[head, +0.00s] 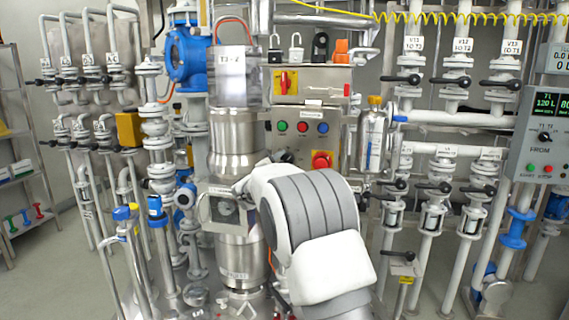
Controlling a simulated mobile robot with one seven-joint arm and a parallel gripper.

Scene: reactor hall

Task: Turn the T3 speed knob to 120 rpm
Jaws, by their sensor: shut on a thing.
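A small metal control box (212,222) with a dark round dial face (225,208) is fixed to the front of the column. My white and grey arm reaches in from the lower right. My gripper (243,190) is at the right side of this box, shut on what seems to be the speed knob. My wrist and arm hide most of the fingers and the knob. The dial's marks and reading are too small to read.
A panel with green, blue and red buttons (302,128) and a red-yellow switch (285,82) stand just above my arm. A clear cylinder (374,140) hangs right of it. Valve pipes (440,190) fill the right, more pipes (155,150) the left. Bare floor shows lower left.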

